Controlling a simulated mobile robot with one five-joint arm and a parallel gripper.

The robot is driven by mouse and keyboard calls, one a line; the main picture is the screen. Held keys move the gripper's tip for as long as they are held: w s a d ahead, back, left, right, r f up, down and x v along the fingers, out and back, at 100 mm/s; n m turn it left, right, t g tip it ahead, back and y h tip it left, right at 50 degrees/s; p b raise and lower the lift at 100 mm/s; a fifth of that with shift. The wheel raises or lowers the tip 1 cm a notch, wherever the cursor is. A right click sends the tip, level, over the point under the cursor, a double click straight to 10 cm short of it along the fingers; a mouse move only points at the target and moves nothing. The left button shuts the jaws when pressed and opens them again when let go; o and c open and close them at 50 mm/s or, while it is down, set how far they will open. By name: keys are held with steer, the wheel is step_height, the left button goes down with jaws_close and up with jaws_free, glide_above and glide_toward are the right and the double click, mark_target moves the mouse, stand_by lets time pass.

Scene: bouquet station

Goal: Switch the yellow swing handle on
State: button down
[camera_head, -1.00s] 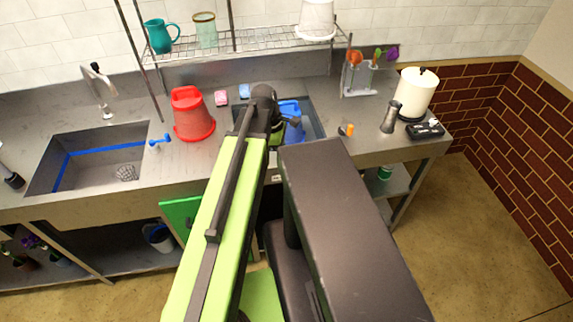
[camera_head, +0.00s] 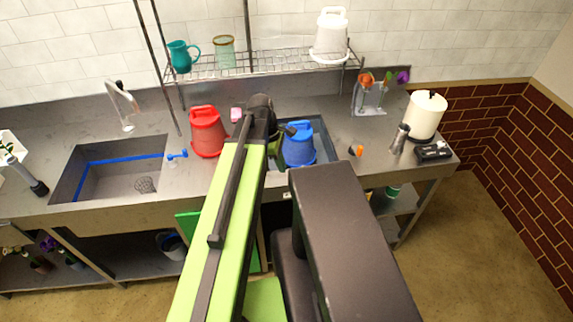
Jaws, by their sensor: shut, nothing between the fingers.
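I cannot make out a yellow swing handle for certain. A small orange-yellow item with a dark end (camera_head: 355,151) lies on the counter right of the blue bucket; it is too small to tell what it is. A small blue lever-like fitting (camera_head: 177,155) stands at the sink's right edge. My green and dark arm reaches up the middle of the view, its dark joint beside the blue bucket. My gripper's fingers are not visible; the arm hides much of the counter behind it.
A red bucket (camera_head: 207,132) stands left of my arm, a blue bucket (camera_head: 298,148) in a basin right of it. The sink (camera_head: 115,172) is at left. A rack, white canister (camera_head: 426,116) and dark bottle (camera_head: 399,139) stand at right. A wire shelf (camera_head: 240,68) hangs above.

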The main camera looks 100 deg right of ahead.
steer(key=p+v, duration=0.2)
steer(key=v, duration=0.2)
steer(key=shift+w+a, duration=0.1)
steer(key=shift+w, duration=0.05)
